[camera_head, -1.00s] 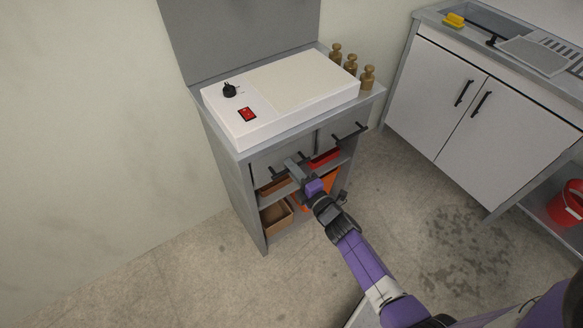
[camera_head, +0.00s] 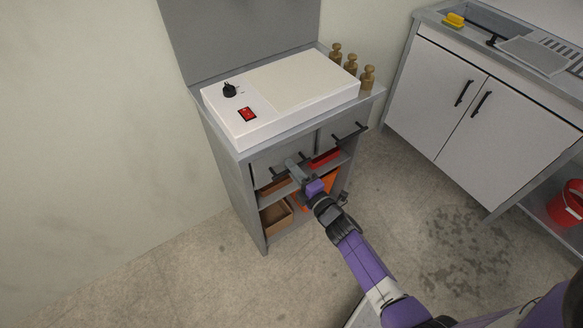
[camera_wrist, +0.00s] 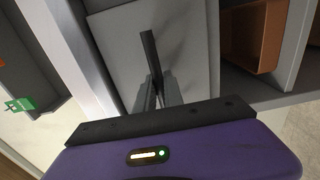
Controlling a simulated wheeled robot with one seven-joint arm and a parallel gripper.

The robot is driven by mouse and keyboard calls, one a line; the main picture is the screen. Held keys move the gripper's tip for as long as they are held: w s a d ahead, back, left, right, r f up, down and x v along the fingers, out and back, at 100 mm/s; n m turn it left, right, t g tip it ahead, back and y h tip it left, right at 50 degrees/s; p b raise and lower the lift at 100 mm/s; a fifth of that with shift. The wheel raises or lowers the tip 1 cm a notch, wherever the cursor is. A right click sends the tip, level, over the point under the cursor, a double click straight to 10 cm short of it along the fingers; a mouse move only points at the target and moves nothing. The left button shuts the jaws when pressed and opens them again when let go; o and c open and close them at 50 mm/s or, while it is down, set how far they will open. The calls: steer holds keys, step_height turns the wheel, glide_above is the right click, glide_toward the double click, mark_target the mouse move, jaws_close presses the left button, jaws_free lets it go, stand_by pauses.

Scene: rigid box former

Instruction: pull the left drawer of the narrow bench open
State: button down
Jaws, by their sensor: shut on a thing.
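The narrow bench (camera_head: 234,176) is grey, with two drawers side by side under its top. The left drawer (camera_head: 263,162) has a grey front and a dark bar handle (camera_head: 276,174). Its front looks about flush with the bench. In the wrist view, the drawer front (camera_wrist: 189,38) fills the middle and its dark handle (camera_wrist: 149,50) stands ahead of the palm. My gripper (camera_head: 291,166) is at this handle and shut on it; my fingers (camera_wrist: 163,92) partly hide the contact. The right drawer (camera_head: 335,132) has its own dark handle (camera_head: 350,132) and looks closed.
A white box with a knob and red switch (camera_head: 280,95) and brass weights (camera_head: 351,64) stand on the bench. Bins (camera_head: 277,219) sit on the shelves below. A sink cabinet (camera_head: 470,100) and red bucket (camera_head: 568,203) are at right. The floor before the bench is open.

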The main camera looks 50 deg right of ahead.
steer(key=b+v, duration=0.1)
steer(key=v, duration=2.2)
steer(key=c, duration=1.5)
jaws_free()
steer(key=shift+w, duration=0.1)
steer(key=shift+o, duration=0.2)
steer(key=shift+r, duration=0.1)
steer(key=b+v, duration=0.1)
steer(key=v, duration=0.7)
steer(key=shift+b, duration=0.4)
steer(key=shift+w+d, duration=0.1)
